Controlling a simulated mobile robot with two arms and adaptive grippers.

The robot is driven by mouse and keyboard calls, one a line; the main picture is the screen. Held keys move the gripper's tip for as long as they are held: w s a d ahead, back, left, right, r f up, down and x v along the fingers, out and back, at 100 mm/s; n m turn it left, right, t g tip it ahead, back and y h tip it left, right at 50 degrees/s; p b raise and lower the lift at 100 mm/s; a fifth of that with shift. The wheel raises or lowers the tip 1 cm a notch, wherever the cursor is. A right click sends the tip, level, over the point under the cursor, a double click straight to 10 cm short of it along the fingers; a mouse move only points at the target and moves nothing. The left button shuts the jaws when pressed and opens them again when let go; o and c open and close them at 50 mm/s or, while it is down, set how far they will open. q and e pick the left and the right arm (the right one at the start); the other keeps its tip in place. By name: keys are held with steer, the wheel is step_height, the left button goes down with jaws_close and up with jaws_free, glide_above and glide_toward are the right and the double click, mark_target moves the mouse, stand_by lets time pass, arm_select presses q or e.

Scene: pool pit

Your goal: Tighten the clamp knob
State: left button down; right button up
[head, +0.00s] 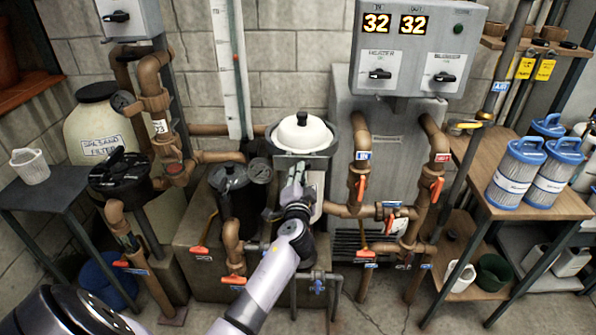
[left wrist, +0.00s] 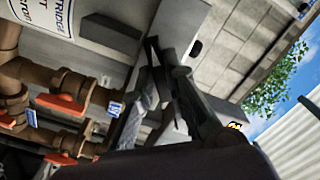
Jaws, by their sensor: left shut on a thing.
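A cartridge filter housing with a grey rim (head: 333,132) and a white domed lid (head: 315,137) stands at the middle of the head view, a black knob (head: 302,118) on the lid's top. My left gripper (head: 295,178) is at the front of the housing, just below the rim. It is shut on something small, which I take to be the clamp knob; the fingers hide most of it. In the left wrist view the dark fingers (left wrist: 165,60) close together against the housing's front. My right gripper is not in view.
Copper pipes with red valve handles (head: 361,187) rise close to the right of my arm. A wooden shelf (head: 480,180) with blue-capped cartridges (head: 516,170) is at right. A control box (head: 418,50) hangs above.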

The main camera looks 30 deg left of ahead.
arm_select(q)
steer(key=m+p, duration=1.3)
steer(key=m, duration=1.3)
steer(key=shift+f, duration=0.1)
steer(key=c, duration=1.5)
jaws_free()
steer(key=p+v, duration=0.2)
steer(key=v, duration=0.5)
steer(key=shift+p, duration=0.4)
